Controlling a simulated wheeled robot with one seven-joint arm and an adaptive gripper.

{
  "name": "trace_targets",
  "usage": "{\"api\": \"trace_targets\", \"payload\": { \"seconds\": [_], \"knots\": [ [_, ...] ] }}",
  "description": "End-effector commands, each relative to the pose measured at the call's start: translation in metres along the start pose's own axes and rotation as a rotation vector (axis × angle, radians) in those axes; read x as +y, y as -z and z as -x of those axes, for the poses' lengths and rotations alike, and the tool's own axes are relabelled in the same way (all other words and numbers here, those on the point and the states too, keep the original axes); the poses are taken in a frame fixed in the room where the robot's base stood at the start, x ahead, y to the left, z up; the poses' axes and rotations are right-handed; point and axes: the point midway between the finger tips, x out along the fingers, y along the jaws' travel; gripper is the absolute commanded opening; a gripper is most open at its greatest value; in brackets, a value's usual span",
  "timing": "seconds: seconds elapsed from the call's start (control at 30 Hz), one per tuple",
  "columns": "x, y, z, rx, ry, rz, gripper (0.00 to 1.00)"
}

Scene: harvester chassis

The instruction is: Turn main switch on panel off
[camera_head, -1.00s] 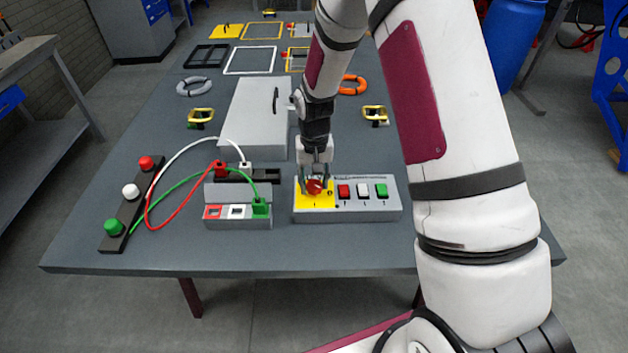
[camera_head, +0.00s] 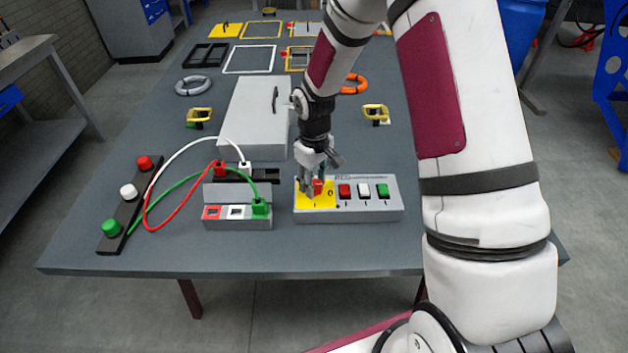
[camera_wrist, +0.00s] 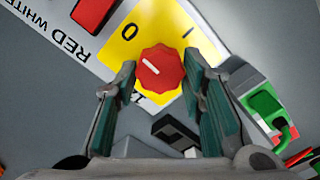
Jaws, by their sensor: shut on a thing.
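The main switch is a red ridged knob (camera_wrist: 161,68) on a yellow plate (camera_head: 309,201) at the left end of a grey switch panel (camera_head: 370,214). My gripper (camera_head: 317,188) points down at the knob and covers much of it in the head view. In the wrist view my gripper's fingers (camera_wrist: 159,72) stand on both sides of the knob, shut on it. The white mark on the knob points left and slightly up in the wrist view. A "0" is printed up and left of the knob there.
Red (camera_head: 344,191), white (camera_head: 363,191) and green (camera_head: 382,190) switches sit right of the main switch. A grey box (camera_head: 252,120) lies behind. The table front is clear.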

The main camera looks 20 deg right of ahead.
Motion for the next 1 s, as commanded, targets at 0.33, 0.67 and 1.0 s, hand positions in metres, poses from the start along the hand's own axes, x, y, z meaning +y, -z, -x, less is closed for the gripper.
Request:
{"api": "trace_targets", "payload": {
  "seconds": [0.33, 0.67, 1.0],
  "knots": [
    [-0.0005, -0.0006, -0.0003, -0.002, 0.001, 0.030, 0.09],
    [-0.0004, -0.0005, -0.0003, -0.002, 0.000, 0.028, 0.57],
    [0.0000, 0.0001, 0.0026, 0.000, 0.000, 0.026, 0.57]
  ]
}}
